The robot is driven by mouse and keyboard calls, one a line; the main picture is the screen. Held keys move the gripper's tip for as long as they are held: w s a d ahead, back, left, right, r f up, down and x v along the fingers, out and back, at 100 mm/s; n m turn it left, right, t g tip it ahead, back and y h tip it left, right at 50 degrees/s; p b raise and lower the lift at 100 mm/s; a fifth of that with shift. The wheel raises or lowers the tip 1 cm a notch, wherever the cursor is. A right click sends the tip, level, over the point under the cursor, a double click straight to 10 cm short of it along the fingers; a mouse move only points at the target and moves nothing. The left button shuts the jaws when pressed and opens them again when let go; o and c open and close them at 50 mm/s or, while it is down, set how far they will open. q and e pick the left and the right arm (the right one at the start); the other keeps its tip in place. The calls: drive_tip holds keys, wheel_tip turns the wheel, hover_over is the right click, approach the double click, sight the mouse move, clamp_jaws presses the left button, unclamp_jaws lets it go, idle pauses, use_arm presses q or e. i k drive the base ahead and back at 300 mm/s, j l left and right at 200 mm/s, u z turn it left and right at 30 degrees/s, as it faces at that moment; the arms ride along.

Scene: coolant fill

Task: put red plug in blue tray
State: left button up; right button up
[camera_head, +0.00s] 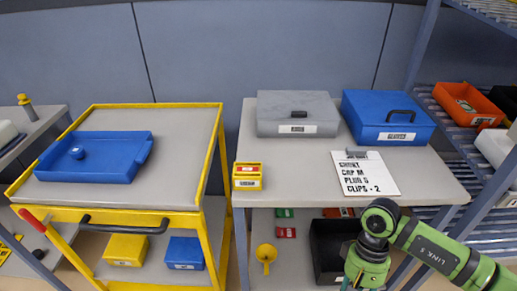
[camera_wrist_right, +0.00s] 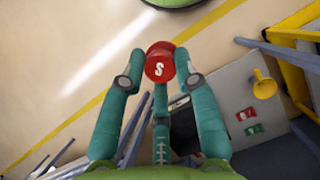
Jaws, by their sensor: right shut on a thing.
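A red plug (camera_wrist_right: 158,66) marked "S" is between the fingertips of my right gripper (camera_wrist_right: 158,72) in the right wrist view. The gripper is shut on it and holds it above the floor. In the head view my green right arm comes in at the lower right, in front of the table; its fingers and the plug are out of frame. The blue tray (camera_head: 112,165) lies on top of the yellow cart at the left. A small blue round piece (camera_head: 77,152) is inside the tray. My left gripper is not in view.
The grey table (camera_head: 300,170) holds a grey case (camera_head: 297,113), a blue case (camera_head: 387,117), a white sign (camera_head: 365,177) and a small yellow box (camera_head: 247,176). A yellow funnel (camera_head: 266,254) is on the lower shelf. The cart top (camera_head: 180,140) is bare right of the tray.

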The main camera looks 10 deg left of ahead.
sight(118, 159)
drive_tip(key=j+u, duration=0.25)
drive_tip(key=j, duration=1.9)
